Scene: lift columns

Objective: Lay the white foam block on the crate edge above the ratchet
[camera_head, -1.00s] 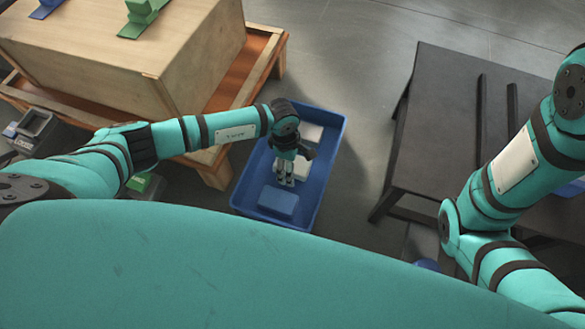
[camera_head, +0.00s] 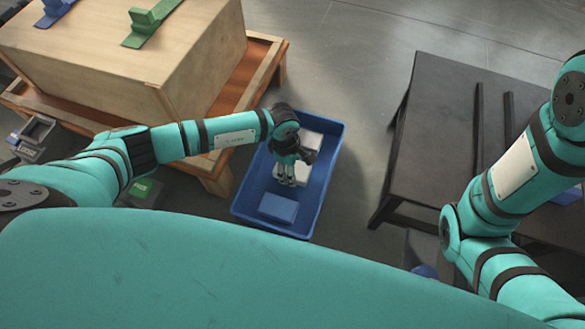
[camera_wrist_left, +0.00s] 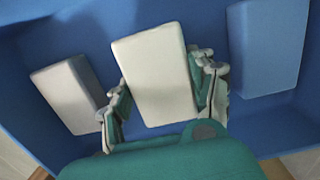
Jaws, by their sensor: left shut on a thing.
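The white foam block (camera_wrist_left: 158,78) lies in the blue bin, between the two fingers of my left gripper (camera_wrist_left: 165,82), which is shut on it. In the head view, my left gripper (camera_head: 289,178) reaches down into the bin and partly hides the block (camera_head: 299,174). I cannot tell whether the block still touches the bin floor. The large wooden crate (camera_head: 125,70) stands at the upper left. A green ratchet-like piece (camera_head: 143,27) and a blue one (camera_head: 52,12) sit on its top. My right arm shows at the right; its gripper is out of view.
The blue bin (camera_head: 335,170) also holds a second pale block (camera_wrist_left: 70,95) and a blue block (camera_head: 278,208), which flank the held block. The crate rests on a wooden pallet (camera_head: 262,65). A dark table (camera_head: 440,130) stands right; grey floor lies between.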

